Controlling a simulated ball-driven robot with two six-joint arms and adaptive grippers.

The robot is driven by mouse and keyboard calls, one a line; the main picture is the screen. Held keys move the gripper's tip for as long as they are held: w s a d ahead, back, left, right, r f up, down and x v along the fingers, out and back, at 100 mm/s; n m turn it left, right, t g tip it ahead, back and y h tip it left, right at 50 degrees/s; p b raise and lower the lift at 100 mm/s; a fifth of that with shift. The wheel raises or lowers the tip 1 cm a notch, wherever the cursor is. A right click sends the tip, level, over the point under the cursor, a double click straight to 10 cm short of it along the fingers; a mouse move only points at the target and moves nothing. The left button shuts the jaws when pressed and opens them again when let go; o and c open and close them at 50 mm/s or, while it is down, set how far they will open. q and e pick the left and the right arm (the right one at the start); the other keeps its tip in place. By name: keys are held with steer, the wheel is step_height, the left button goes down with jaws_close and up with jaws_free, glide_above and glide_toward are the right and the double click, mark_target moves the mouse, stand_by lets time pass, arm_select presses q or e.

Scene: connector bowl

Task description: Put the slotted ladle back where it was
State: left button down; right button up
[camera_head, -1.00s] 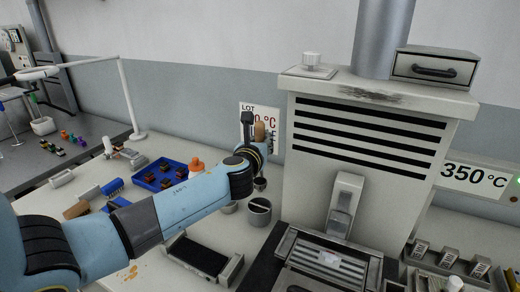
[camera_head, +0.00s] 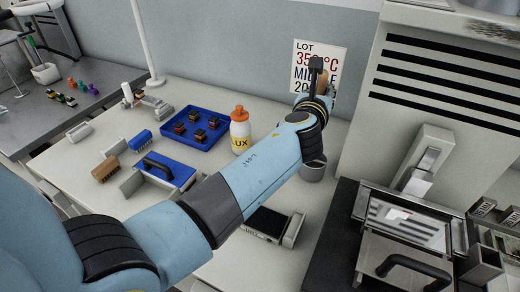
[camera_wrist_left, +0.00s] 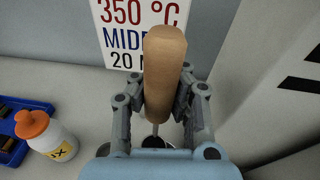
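My left gripper (camera_head: 318,90) is raised at the wall, in front of the lot sign. In the left wrist view my left gripper (camera_wrist_left: 160,105) has its fingers closed on both sides of a tan wooden handle (camera_wrist_left: 165,65), which I take for the slotted ladle's. The handle stands roughly upright. A thin metal shaft runs down from it toward a dark round opening. The ladle's slotted end is hidden. In the head view a grey metal cup (camera_head: 312,170) stands below the gripper, partly covered by my arm. My right gripper is not in view.
A white bottle with an orange cap (camera_head: 240,132) stands left of my forearm. A blue-topped stand (camera_head: 168,168) and brushes lie further left. The grey furnace (camera_head: 440,80) rises close on the right.

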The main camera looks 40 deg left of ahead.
arm_select(q)
steer(key=s+a+f+b, duration=0.1)
steer(key=a+f+b, duration=0.8)
steer(key=f, duration=0.1)
steer(key=shift+s+a+f+b, duration=0.15)
steer(key=shift+s+a+b, duration=0.2)
steer(key=shift+s, duration=0.05)
steer(key=c, duration=2)
jaws_free()
steer(key=shift+f, duration=0.2)
steer(key=o, duration=0.5)
